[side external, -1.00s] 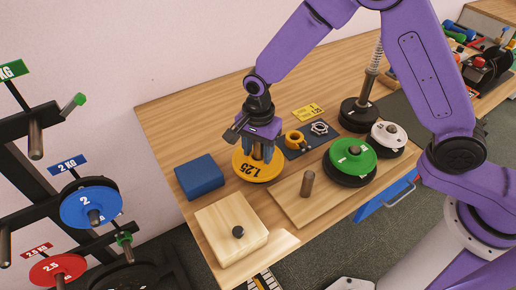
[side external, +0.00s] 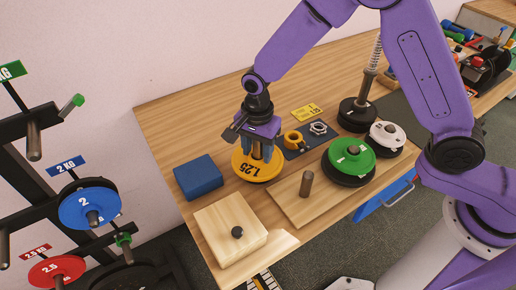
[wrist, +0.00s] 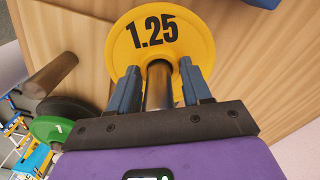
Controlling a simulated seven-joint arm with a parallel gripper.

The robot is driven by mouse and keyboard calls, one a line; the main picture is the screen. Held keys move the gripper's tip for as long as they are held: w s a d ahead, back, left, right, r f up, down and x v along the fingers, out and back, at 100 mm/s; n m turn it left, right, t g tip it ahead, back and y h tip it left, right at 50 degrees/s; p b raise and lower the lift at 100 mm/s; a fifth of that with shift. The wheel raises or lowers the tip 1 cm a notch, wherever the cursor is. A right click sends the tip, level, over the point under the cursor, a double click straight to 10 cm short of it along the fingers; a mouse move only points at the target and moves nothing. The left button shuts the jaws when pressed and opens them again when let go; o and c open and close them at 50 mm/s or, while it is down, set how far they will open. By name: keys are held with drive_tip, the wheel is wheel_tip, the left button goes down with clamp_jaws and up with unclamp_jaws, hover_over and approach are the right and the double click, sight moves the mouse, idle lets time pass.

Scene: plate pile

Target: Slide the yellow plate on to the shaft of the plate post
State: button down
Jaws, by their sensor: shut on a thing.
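The yellow plate (side external: 246,172), marked 1.25, lies flat at the table's middle in the side view; whether it touches the table I cannot tell. It also shows in the wrist view (wrist: 118,45). A dark metal stub (wrist: 158,90) rises from its centre. My gripper (side external: 261,152) points down over the plate, its blue fingers on either side of this stub and shut on it. A short upright shaft (side external: 307,183), which looks like the plate post, stands bare on a wooden board, to the right of and nearer than the plate. It shows at left in the wrist view (wrist: 52,74).
A green plate (side external: 345,167) on a black one sits right of the shaft, with a white plate (side external: 387,138) behind. A blue block (side external: 199,177) stands left, a wooden block with a black knob (side external: 218,222) in front. A dark mat (side external: 292,150) with small parts lies behind.

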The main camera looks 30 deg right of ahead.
drive_tip(key=shift+c, duration=2.1)
unclamp_jaws()
drive_tip(key=shift+r, duration=0.1)
wheel_tip(320, 180, up, 17)
drive_tip(key=shift+r, duration=0.2)
drive_tip(key=s+d+f+n, duration=0.2)
drive_tip(key=s+d+n, duration=0.8)
drive_tip(key=s+n, duration=0.2)
drive_tip(key=s+d+f+n, duration=0.2)
drive_tip(key=s+d+n, duration=0.8)
drive_tip(key=s+n, duration=0.2)
drive_tip(key=shift+s+d+n, duration=0.3)
drive_tip(key=shift+s, duration=0.95)
